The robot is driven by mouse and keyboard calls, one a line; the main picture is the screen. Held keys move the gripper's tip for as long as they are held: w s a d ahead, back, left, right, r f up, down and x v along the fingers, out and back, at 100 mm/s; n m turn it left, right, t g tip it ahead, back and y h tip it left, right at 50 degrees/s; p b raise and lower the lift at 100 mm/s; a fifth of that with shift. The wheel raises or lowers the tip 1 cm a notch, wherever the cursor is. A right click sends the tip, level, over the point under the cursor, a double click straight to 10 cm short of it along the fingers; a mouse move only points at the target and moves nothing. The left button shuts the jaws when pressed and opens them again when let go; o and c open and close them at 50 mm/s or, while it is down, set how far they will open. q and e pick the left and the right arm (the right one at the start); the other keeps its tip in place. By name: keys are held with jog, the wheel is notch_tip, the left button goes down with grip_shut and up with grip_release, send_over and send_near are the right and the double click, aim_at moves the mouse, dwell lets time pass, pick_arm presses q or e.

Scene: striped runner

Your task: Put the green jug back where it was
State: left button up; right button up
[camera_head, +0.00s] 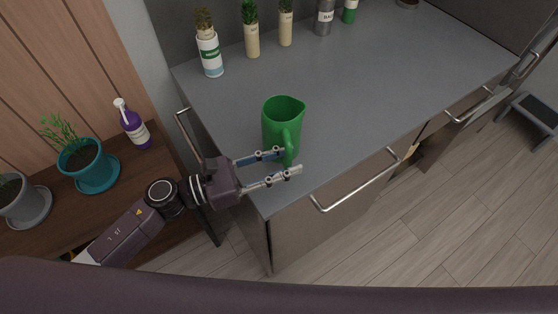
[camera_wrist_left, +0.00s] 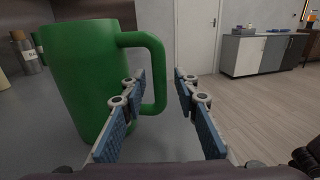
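The green jug (camera_head: 280,125) stands upright on the grey countertop (camera_head: 345,95), near its front left corner. Its handle points toward the front edge. In the left wrist view the jug (camera_wrist_left: 88,75) fills the left side and its handle reaches right. My left gripper (camera_head: 291,161) is low beside the jug, with its fingers apart. The handle is between the fingertips in the left wrist view (camera_wrist_left: 160,90), with a gap to the right finger. Whether the left finger touches the handle I cannot tell. My right gripper is not in view.
Along the back of the counter stand a white-and-green container (camera_head: 209,56), potted herbs (camera_head: 252,40), a grey canister (camera_head: 324,18) and a green-labelled one (camera_head: 349,12). A wooden shelf at left holds a purple spray bottle (camera_head: 133,124) and a teal plant pot (camera_head: 89,165). The counter's middle and right are clear.

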pick_arm(q)
jog(key=shift+r, duration=0.15)
jog(key=b+v, duration=0.4)
jog(key=v, duration=0.8)
